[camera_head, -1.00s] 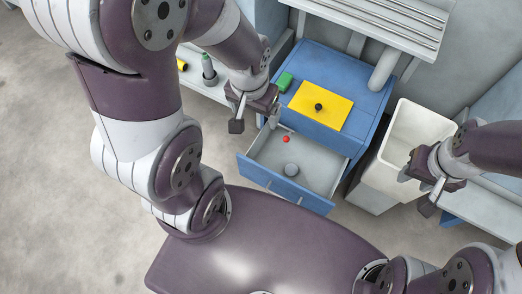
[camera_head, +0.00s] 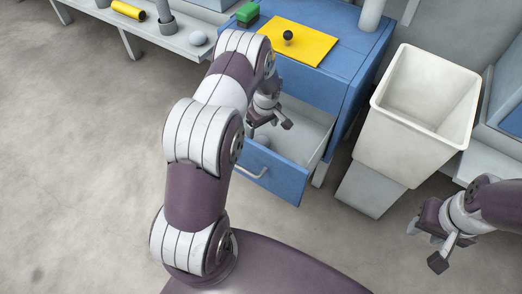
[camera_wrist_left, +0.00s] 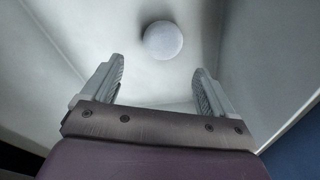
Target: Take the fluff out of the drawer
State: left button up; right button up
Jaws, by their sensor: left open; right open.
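The drawer (camera_head: 270,182) of the blue cabinet is pulled open. The fluff, a round pale grey ball, lies on the drawer floor and shows clearly in the left wrist view (camera_wrist_left: 162,40); in the head view it is mostly hidden behind my left arm. My left gripper (camera_head: 269,128) is over or inside the drawer. Its two fingers show in the wrist view (camera_wrist_left: 158,76), open and empty, with the fluff beyond the fingertips and apart from them. My right gripper (camera_head: 426,244) is open and empty at the right, away from the drawer.
The cabinet top holds a yellow plate (camera_head: 310,46) with a black knob and a green block (camera_head: 247,13). A white bin (camera_head: 412,130) stands right of the drawer. A shelf at upper left bears a yellow cylinder (camera_head: 128,10) and another grey ball (camera_head: 198,38).

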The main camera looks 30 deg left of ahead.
aim_at(261, 139)
pick_arm(q)
notch_tip(261, 139, down, 3)
jog(key=shift+a+b, duration=0.15)
jog(key=shift+b, duration=0.25)
notch_tip(261, 139, down, 5)
jog(key=b, duration=0.3)
jog(key=shift+s+f+b, duration=0.1)
jog(key=shift+s+b, duration=0.05)
jog(key=shift+b, duration=0.15)
jog(key=shift+a+f, duration=0.1)
jog(key=shift+f, duration=0.05)
jog(key=shift+c, duration=0.3)
jog(key=c, duration=1)
jog(key=shift+c, duration=0.2)
pick_arm(e)
notch_tip(261, 139, down, 5)
